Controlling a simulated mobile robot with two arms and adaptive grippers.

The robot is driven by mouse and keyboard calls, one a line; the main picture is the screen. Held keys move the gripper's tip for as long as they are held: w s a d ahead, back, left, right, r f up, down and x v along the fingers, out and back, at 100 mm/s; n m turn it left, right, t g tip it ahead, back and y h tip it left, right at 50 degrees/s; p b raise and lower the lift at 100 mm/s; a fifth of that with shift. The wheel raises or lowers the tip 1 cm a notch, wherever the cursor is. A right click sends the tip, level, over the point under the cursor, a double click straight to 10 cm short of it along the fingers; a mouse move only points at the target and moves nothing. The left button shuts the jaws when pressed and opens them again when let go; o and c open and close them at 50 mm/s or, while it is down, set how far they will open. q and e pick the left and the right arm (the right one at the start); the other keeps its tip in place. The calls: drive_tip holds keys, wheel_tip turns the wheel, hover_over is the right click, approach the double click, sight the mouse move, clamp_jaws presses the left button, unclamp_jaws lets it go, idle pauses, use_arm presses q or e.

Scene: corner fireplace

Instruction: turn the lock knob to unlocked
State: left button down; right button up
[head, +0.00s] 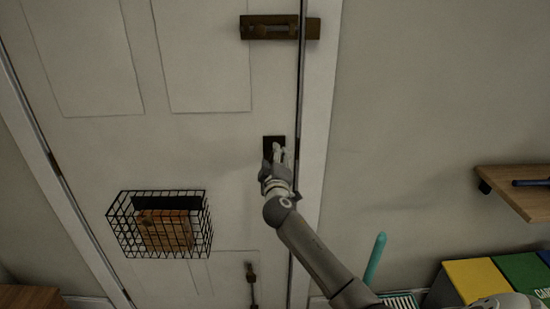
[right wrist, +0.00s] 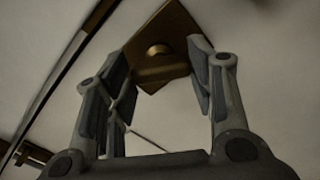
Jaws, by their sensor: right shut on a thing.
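The lock's dark plate (head: 270,140) is on the white door, near its right edge, partly hidden by my right gripper in the head view. In the right wrist view the plate (right wrist: 175,25) is brownish and looks rotated. The lock knob (right wrist: 160,68) stands out from it between the two fingers. My right gripper (head: 278,152) reaches up to the lock and is shut on the knob; its fingers also show in the right wrist view (right wrist: 162,75). I cannot read whether the knob is at locked or unlocked. My left gripper is in neither view.
A brass slide bolt (head: 280,27) is higher on the door. A wire basket (head: 120,225) holding a wooden block hangs at lower left. Another fitting (head: 252,285) is low on the door. A wall shelf (head: 515,190) and coloured bins (head: 475,278) are at right.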

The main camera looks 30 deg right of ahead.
drive_tip(key=shift+n+p, duration=1.1)
drive_tip(key=shift+n, duration=2.2)
drive_tip(key=o, duration=1)
drive_tip(key=v, duration=1.2)
